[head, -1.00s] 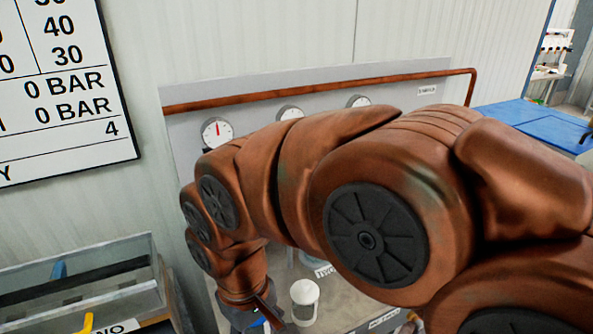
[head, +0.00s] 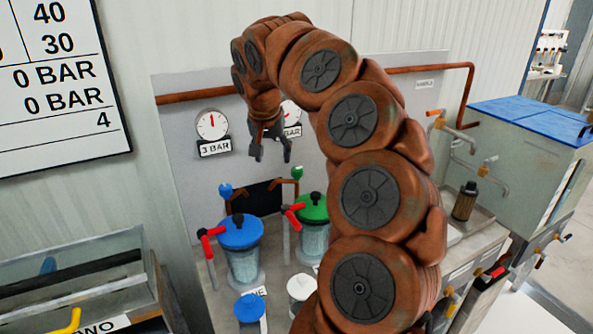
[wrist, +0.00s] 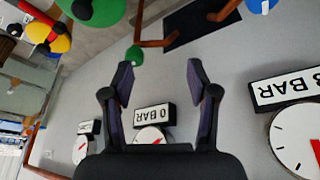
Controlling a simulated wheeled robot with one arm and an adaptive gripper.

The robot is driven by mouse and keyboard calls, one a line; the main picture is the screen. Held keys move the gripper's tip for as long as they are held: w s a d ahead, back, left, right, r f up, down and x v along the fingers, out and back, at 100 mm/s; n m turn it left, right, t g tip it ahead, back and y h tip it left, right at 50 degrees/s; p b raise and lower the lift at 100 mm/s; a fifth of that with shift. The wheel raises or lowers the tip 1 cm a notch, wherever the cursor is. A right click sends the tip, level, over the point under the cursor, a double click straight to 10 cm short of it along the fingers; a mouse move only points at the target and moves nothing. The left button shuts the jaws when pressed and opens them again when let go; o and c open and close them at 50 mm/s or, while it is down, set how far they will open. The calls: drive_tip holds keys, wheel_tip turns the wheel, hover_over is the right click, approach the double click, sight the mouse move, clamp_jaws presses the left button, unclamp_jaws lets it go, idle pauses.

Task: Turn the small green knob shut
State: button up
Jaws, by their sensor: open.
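The small green knob (head: 296,173) sits on top of a copper pipe, above the green-lidded canister, in the head view. In the wrist view the green knob (wrist: 134,55) appears just beyond the tip of the left finger. My gripper (head: 271,154) is open and empty, fingers down in the head view. In that picture it is above and left of the knob, in front of the panel. In the wrist view my gripper (wrist: 160,75) has its fingers wide apart, with bare panel between them. Gripper and knob appear apart.
A blue knob (head: 225,190) and red-handled valve (head: 211,233) stand by the blue-lidded canister (head: 241,232). The green-lidded canister (head: 314,207) has another red handle (head: 294,210). Gauges sit on the panel, one labelled 3 BAR (head: 214,148). A blue-topped tank (head: 530,118) stands right.

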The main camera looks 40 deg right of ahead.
sight(297, 169)
drive_tip(key=shift+w+d+f+m+h+p, duration=0.15)
drive_tip(key=shift+d+f+m, duration=0.3)
drive_tip(key=shift+d+f, duration=1)
drive_tip(key=shift+w+d+f+m+h+p, duration=0.15)
drive_tip(key=shift+d+f+m, duration=0.25)
drive_tip(key=shift+d+f, duration=1)
drive_tip(key=shift+w+d+f+m+p, duration=0.25)
drive_tip(key=shift+d+f+m, duration=0.2)
drive_tip(key=shift+d+f, duration=1)
drive_tip(key=shift+d+r, duration=0.25)
drive_tip(key=shift+r, duration=0.05)
drive_tip(key=shift+c, duration=0.2)
clamp_jaws()
